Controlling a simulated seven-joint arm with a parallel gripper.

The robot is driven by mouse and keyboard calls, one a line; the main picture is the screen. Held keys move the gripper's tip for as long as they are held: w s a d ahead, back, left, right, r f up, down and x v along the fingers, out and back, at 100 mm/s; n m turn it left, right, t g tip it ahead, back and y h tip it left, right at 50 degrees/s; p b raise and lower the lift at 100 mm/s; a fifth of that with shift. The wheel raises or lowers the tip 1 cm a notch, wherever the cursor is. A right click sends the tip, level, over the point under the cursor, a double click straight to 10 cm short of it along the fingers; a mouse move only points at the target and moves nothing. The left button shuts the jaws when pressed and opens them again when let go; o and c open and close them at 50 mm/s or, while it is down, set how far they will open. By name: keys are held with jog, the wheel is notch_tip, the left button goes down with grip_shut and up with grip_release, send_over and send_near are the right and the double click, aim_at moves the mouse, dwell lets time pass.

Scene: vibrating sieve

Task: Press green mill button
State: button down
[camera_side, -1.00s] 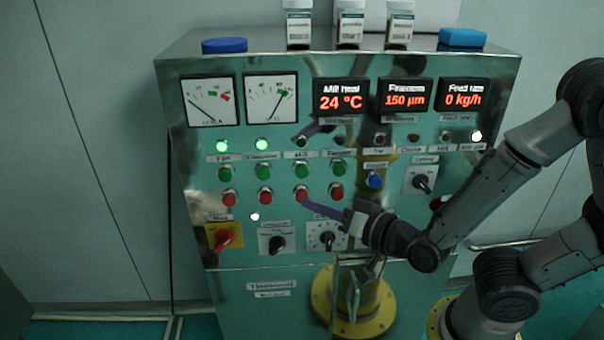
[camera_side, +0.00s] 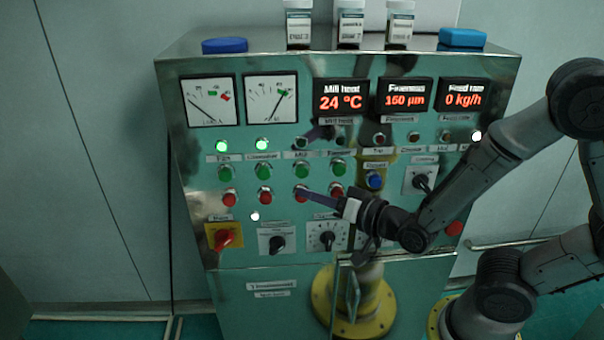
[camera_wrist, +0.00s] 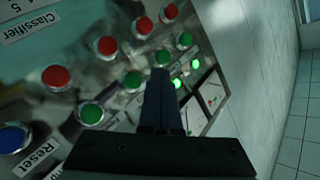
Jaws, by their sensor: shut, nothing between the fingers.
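The green mill button (camera_side: 302,171) is the third from the left in the row of green buttons on the panel. In the wrist view I take it to be the green button (camera_wrist: 133,80) just left of my fingertips. My gripper (camera_side: 304,193) is shut and empty, its fingers pointing left. In the side view the tips overlap the red button (camera_side: 300,188) below the green one. In the wrist view my gripper (camera_wrist: 160,75) reaches up among the green buttons. I cannot tell whether the tips touch the panel.
Other green buttons (camera_side: 268,172) and red buttons (camera_side: 265,197) stand close by. A blue reset button (camera_side: 375,181) is to the right. Rotary knobs (camera_side: 327,239) and a red main switch (camera_side: 228,238) sit below. Two green lamps (camera_side: 262,145) glow above.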

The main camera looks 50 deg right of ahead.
aim_at(296, 173)
jog(key=shift+w+d, duration=1.6)
jog(key=shift+w+d, duration=0.15)
dwell(0.9)
jog(key=shift+w+d, duration=0.15)
jog(key=shift+w+d, duration=0.4)
dwell(1.2)
jog(key=shift+s+a, duration=0.65)
jog(key=shift+s, duration=0.05)
